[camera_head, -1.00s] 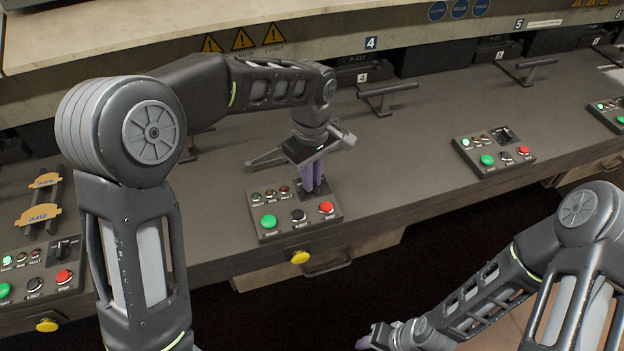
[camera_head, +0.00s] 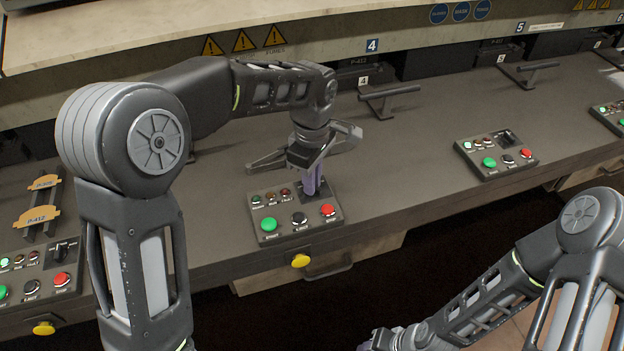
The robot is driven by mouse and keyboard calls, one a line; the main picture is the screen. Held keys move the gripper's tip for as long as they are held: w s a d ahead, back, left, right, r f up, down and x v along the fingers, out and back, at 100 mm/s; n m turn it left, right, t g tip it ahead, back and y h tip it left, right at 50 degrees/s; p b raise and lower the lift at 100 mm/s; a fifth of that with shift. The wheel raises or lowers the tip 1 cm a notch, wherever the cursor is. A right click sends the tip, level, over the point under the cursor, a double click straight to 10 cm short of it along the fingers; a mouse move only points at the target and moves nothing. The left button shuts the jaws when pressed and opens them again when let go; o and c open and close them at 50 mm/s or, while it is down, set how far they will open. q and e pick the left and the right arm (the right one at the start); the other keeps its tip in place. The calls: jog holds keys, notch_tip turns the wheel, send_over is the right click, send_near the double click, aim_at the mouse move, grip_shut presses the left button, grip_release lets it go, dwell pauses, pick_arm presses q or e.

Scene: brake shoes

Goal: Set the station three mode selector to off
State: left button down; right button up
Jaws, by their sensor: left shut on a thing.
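My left gripper (camera_head: 313,184) points down over the upper right corner of a control box (camera_head: 284,229) in the middle of the bench. Its purple fingers are shut on the mode selector there, which the fingers hide, so its setting cannot be read. The box has a green, a black and a red button and small lamps along its upper left. No station number is legible on the box; a "4" sign is on the wall behind, to the right. My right gripper (camera_head: 378,340) is low at the bottom edge, dark and small; its jaws cannot be made out.
A similar box (camera_head: 495,153) stands to the right, its selector uncovered, and another (camera_head: 40,272) at the left. Two orange brake shoes (camera_head: 38,216) stand in a rack at the left. A T-shaped handle (camera_head: 388,97) rises behind my gripper. A yellow button (camera_head: 301,261) is on the bench front.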

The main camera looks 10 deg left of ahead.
pick_arm(q)
jog(key=c, duration=1.5)
grip_release()
jog(key=shift+r, duration=0.1)
notch_tip(320, 180, up, 8)
jog(key=shift+f+b, duration=0.2)
jog(key=shift+b, duration=0.2)
